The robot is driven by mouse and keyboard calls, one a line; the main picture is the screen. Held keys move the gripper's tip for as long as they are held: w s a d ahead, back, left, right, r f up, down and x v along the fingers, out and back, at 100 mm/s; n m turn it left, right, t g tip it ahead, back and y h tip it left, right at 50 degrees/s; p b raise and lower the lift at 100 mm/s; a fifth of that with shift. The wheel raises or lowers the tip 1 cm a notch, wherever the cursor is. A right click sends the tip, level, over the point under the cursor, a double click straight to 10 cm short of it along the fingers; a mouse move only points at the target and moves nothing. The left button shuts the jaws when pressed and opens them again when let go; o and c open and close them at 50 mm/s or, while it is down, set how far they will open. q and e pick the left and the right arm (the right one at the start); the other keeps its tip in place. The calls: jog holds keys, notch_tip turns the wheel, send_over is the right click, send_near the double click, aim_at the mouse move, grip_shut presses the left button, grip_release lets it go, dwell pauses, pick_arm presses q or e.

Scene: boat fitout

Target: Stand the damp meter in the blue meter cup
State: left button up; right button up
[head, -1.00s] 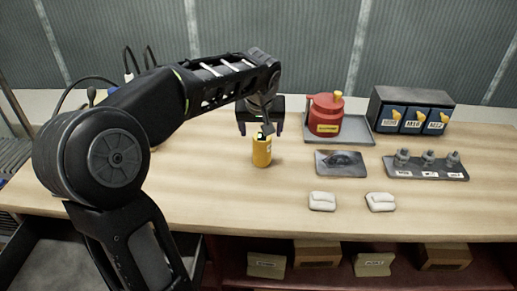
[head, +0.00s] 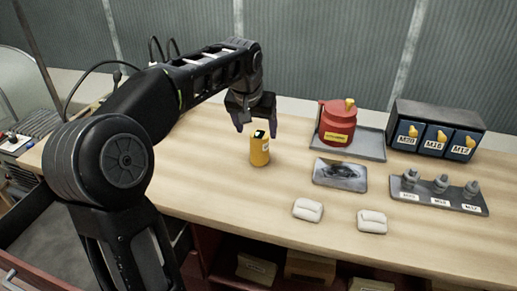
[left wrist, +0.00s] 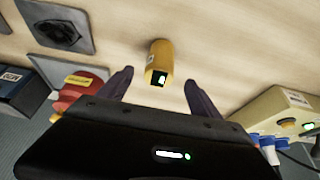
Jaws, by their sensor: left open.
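The damp meter, a yellow cylinder with a dark top and a small green-lit display (head: 260,151), stands upright on the wooden bench. My left gripper (head: 256,126) is open and empty, just behind and above the meter. In the left wrist view the meter (left wrist: 158,58) shows beyond the gap between the two open fingers (left wrist: 159,88), apart from them. I cannot make out a blue meter cup in either view. My right gripper is not in view.
A yellowish box with blue connectors (left wrist: 280,110) shows in the wrist view.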

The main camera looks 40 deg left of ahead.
aim_at(258, 138)
pick_arm(q)
jog(key=shift+x, duration=1.3)
jog(key=shift+x, duration=2.6)
jog(key=shift+c, duration=0.5)
grip_shut()
